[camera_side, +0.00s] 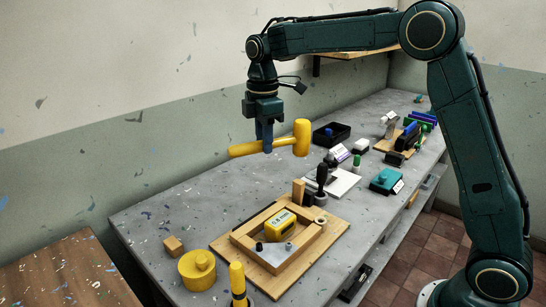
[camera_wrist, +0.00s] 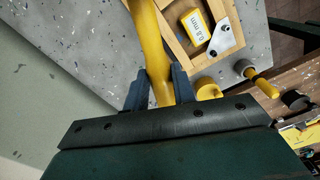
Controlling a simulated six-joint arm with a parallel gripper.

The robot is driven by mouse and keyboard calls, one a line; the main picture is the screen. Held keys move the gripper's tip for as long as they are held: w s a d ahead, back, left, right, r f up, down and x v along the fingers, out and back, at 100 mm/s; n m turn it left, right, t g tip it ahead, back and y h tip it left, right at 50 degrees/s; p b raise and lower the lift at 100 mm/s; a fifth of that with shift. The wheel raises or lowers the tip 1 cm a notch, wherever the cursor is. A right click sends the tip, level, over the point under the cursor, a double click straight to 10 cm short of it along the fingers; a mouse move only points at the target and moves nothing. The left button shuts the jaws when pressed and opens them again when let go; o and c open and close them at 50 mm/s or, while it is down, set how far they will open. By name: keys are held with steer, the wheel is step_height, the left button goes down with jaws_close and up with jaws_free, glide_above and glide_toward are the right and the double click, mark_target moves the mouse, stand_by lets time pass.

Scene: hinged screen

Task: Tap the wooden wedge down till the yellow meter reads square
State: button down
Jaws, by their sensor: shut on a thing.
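My gripper (camera_side: 265,143) is shut on the handle of a yellow mallet (camera_side: 302,138) and holds it level, well above the bench. In the wrist view the fingers (camera_wrist: 156,88) close around the yellow handle (camera_wrist: 150,40); the mallet head is out of that view. A wooden frame (camera_side: 245,243) lies on a board below. The yellow meter (camera_side: 281,224) sits inside the frame; in the wrist view the meter (camera_wrist: 195,27) appears to read 0.8 mm. An upright wooden piece (camera_side: 298,191), likely the wedge, stands at the frame's back corner, apart from the mallet.
A metal corner plate (camera_side: 272,252) lies on the frame's near side. A yellow lidded pot (camera_side: 197,270), a wood block (camera_side: 173,247) and a yellow-handled tool (camera_side: 238,284) stand left and in front. A dark-handled tool (camera_side: 321,180) stands behind the frame. Trays and boxes fill the back.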

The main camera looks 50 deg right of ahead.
steer(key=shift+f, duration=1.45)
steer(key=shift+f, duration=0.2)
step_height(320, 180, down, 5)
steer(key=shift+f, duration=0.1)
steer(key=shift+r, duration=3.05)
